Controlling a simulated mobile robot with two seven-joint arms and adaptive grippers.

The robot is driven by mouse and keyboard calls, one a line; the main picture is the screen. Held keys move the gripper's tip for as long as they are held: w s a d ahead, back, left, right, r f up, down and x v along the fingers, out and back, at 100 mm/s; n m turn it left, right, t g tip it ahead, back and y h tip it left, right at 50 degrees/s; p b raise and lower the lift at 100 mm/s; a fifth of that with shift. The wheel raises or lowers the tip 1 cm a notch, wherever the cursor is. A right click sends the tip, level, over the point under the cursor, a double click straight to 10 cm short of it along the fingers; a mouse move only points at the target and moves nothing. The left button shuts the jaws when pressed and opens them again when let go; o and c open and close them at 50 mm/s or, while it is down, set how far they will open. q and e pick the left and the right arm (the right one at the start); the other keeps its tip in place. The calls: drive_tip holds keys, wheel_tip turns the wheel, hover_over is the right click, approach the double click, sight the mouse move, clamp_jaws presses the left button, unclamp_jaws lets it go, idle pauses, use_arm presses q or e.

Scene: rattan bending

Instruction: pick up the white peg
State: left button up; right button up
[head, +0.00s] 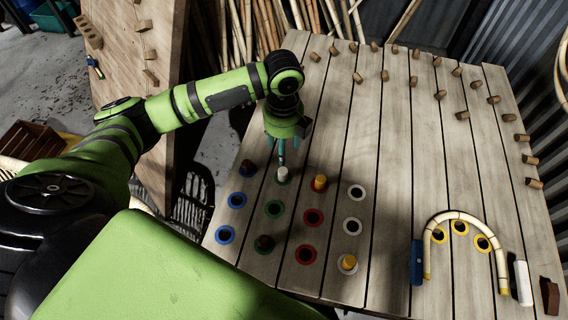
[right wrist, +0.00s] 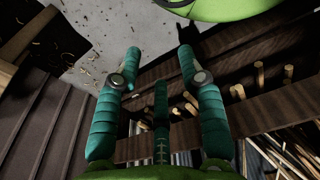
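The white peg (head: 282,174) stands upright at the far green ring on the plank table, in the head view. My left gripper (head: 283,154) points down just above it. Its teal fingers look apart, with the front fingertip very near the peg's top; I cannot tell whether they touch. The white peg's top shows clear below the fingers. My right gripper (right wrist: 160,72) shows only in the right wrist view; its fingers are spread and nothing is between them. It is away from the peg.
A bent rattan piece (head: 464,217) lies right, by a blue block (head: 416,262). The table's middle is clear.

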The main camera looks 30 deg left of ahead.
use_arm(q)
drive_tip(key=b, duration=0.3)
hover_over(283, 171)
drive_tip(key=f, duration=0.4)
drive_tip(key=shift+w+f, duration=0.2)
drive_tip(key=shift+f, duration=0.1)
drive_tip(key=shift+s+d+f+b, duration=0.25)
drive_tip(key=shift+s+f+b, duration=0.25)
drive_tip(key=shift+f+b, duration=0.25)
drive_tip(key=shift+w+f, duration=0.1)
drive_tip(key=shift+f, duration=0.3)
drive_tip(key=f, duration=0.1)
drive_tip(key=f+p, duration=0.1)
drive_tip(key=f, duration=0.3)
drive_tip(key=shift+w+a+f+p, duration=0.15)
drive_tip(key=shift+w+a+p, duration=0.05)
drive_tip(key=shift+a+p, duration=0.1)
drive_tip(key=shift+w+f, duration=0.1)
drive_tip(key=shift+f, duration=0.3)
drive_tip(key=shift+c, duration=0.4)
drive_tip(key=c, duration=1)
use_arm(e)
drive_tip(key=f, duration=0.1)
drive_tip(key=s+f, duration=0.1)
drive_tip(key=f, duration=0.2)
drive_tip(key=shift+s+d+f, duration=0.1)
drive_tip(key=shift+s+f, duration=0.15)
drive_tip(key=shift+f, duration=0.05)
